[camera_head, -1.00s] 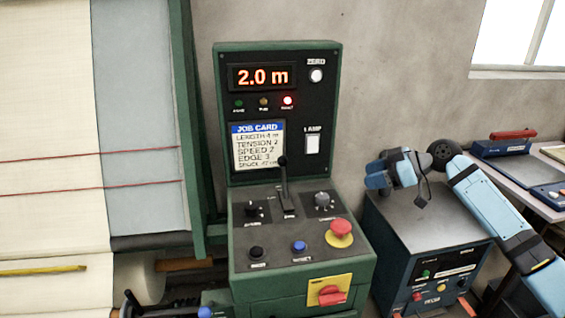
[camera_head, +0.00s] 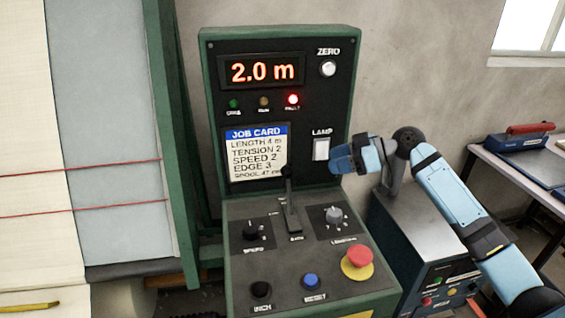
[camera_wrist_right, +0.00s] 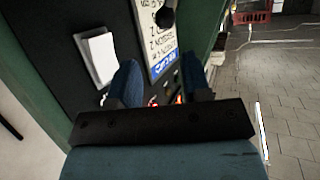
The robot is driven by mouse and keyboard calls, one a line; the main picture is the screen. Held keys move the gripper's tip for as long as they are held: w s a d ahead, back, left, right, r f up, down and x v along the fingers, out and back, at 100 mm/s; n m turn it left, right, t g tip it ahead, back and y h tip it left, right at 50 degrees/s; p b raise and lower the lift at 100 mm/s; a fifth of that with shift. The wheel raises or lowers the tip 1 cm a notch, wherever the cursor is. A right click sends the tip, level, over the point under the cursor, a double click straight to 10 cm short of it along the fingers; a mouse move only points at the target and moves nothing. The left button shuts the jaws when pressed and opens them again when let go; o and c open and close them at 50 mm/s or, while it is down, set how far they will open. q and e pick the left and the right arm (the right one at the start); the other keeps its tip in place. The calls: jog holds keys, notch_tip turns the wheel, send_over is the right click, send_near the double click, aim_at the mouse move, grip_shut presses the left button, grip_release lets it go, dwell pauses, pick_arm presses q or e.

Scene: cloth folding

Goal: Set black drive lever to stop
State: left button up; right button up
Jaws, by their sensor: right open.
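The black drive lever (camera_head: 289,205) stands upright in a slot in the middle of the green console's sloped desk. Its dark knob overlaps the lower right of the job card (camera_head: 256,153) in the head view. In the right wrist view a round black knob (camera_wrist_right: 165,17), likely the lever's, shows at the top against the card. My right gripper (camera_head: 338,160) points left in front of the lamp switch, up and to the right of the lever and apart from it. In the wrist view its two blue fingers (camera_wrist_right: 160,78) are spread and empty. My left gripper is out of view.
The lamp switch (camera_head: 321,149) is close by my right gripper. A red emergency button (camera_head: 359,256), a blue button (camera_head: 311,281) and black knobs (camera_head: 252,230) surround the lever. The display (camera_head: 262,70) reads 2.0 m, with a red lamp (camera_head: 293,99) lit.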

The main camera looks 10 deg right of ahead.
aim_at(291, 171)
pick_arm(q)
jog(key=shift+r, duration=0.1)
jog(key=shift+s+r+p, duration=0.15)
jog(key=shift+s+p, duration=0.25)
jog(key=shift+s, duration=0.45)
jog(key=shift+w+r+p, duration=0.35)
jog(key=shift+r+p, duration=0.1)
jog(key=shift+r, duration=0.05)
pick_arm(e)
jog(key=x, duration=1.2)
jog(key=shift+s+a+r, duration=0.2)
jog(key=shift+s+a, duration=0.05)
jog(key=shift+s, duration=0.1)
jog(key=shift+w+a+f, duration=0.25)
jog(key=shift+a+f, duration=0.05)
jog(key=shift+a, duration=0.25)
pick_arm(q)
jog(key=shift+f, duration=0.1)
